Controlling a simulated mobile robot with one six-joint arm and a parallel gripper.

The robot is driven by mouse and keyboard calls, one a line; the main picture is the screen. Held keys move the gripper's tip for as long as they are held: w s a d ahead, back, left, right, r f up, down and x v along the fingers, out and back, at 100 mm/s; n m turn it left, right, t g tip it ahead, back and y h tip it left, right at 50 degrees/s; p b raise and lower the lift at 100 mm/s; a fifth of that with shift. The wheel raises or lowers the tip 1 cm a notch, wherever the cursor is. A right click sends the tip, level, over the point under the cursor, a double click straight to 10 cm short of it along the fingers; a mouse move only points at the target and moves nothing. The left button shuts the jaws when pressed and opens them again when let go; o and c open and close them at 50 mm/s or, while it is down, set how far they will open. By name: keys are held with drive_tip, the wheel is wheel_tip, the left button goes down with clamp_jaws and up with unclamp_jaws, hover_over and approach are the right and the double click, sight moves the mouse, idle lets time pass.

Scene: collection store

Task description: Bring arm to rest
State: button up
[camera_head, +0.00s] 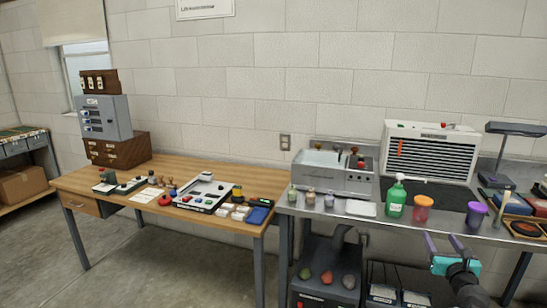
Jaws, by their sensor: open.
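My gripper (445,246) shows at the lower right, in front of the grey metal bench (350,219). Its two purple fingers stand apart on a teal body, and nothing is between them. My dark arm comes up behind it from the bottom edge. The fingertips appear just below the bench's front edge in the picture; I cannot tell how far in front of it they are.
On the metal bench stand a green spray bottle (396,200), an orange jar (423,208), a purple cup (476,214) and a steel basin unit (334,172). A wooden table (240,179) with small items stands left. Open floor (150,262) lies front left.

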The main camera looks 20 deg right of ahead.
drive_tip(key=w+a+f+n+y, duration=0.2)
drive_tip(key=w+a+f+y, duration=0.2)
drive_tip(key=w+a+f, duration=0.55)
drive_tip(key=w+a+f+n+y, duration=0.3)
drive_tip(key=w+a+f, duration=0.3)
drive_tip(key=a, duration=0.7)
drive_tip(key=a+f+n+g+y, duration=0.25)
drive_tip(key=a+f, duration=0.35)
drive_tip(key=a, duration=0.3)
drive_tip(key=a+f+n+g+y, duration=0.1)
drive_tip(key=a+f+n+y, duration=0.15)
drive_tip(key=a+f, duration=0.5)
drive_tip(key=a+f+n+g+y, duration=0.2)
drive_tip(key=a+f+n, duration=0.25)
drive_tip(key=a, duration=0.65)
drive_tip(key=s+a+f+n+g, duration=0.9)
drive_tip(key=s+a+f+n, duration=0.4)
drive_tip(key=s+a+f, duration=0.6)
drive_tip(key=s+d+f+n+g+h, duration=0.1)
drive_tip(key=s+d+n+g+h, duration=0.1)
drive_tip(key=s+d+n, duration=0.3)
drive_tip(key=s+d+f+n+g+h, duration=0.1)
drive_tip(key=s+d+n+g, duration=0.3)
drive_tip(key=s+n, duration=0.6)
drive_tip(key=shift+s+d+h, duration=0.65)
drive_tip(key=shift+s+h, duration=0.25)
drive_tip(key=shift+s, duration=0.2)
